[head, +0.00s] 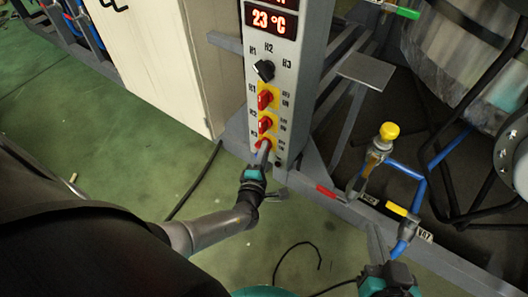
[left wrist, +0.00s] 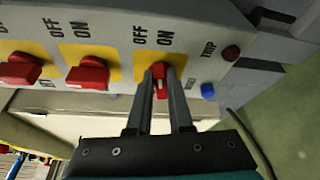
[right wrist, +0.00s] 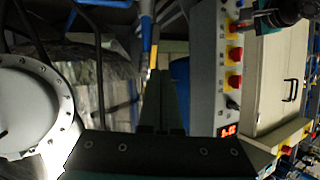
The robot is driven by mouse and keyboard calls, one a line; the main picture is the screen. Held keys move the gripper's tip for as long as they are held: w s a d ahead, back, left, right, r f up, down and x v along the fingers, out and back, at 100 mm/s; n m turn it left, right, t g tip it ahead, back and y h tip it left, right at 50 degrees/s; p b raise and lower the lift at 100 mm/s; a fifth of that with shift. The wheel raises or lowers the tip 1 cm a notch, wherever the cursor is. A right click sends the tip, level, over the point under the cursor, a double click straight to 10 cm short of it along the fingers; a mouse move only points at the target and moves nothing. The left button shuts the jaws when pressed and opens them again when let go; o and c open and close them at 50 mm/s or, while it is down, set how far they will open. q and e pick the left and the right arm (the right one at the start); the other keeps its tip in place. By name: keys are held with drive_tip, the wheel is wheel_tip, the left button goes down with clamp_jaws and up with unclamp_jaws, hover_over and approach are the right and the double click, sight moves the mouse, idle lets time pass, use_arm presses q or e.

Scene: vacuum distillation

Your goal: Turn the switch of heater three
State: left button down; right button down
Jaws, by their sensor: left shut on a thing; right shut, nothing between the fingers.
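The grey control panel (head: 276,90) carries three red switches on yellow plates in a column. The top switch (head: 265,100) and middle switch (head: 265,124) are free. The lowest, the heater three switch (left wrist: 160,82), sits between the fingers of my left gripper (head: 263,150). In the left wrist view the fingers are shut on its red handle, one on each side, below OFF and ON labels. The fingers partly hide it in the head view. My right gripper (head: 388,284) is away from the panel at the bottom right, shut and empty.
A black selector knob (head: 264,70) and a red 23 °C display (head: 270,21) are above the switches. In the left wrist view a blue button (left wrist: 208,90) and a dark red one (left wrist: 231,53) lie beside the held switch. A yellow-capped valve (head: 389,131) and blue pipes stand right of the panel.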

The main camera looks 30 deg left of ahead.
use_arm(q)
drive_tip(key=shift+f+m+t+y+b, duration=0.15)
drive_tip(key=shift+m+t+y+b, duration=0.3)
drive_tip(key=shift+m, duration=0.85)
use_arm(e)
drive_tip(key=shift+s+a+r+t+y, duration=0.15)
drive_tip(key=shift+a+r+t+y, duration=0.15)
drive_tip(key=shift+a+r+t, duration=0.25)
drive_tip(key=shift+s+a+r+t+y, duration=0.2)
drive_tip(key=shift+a+t+y, duration=0.15)
drive_tip(key=shift+t, duration=0.3)
use_arm(q)
drive_tip(key=c, duration=0.8)
unclamp_jaws()
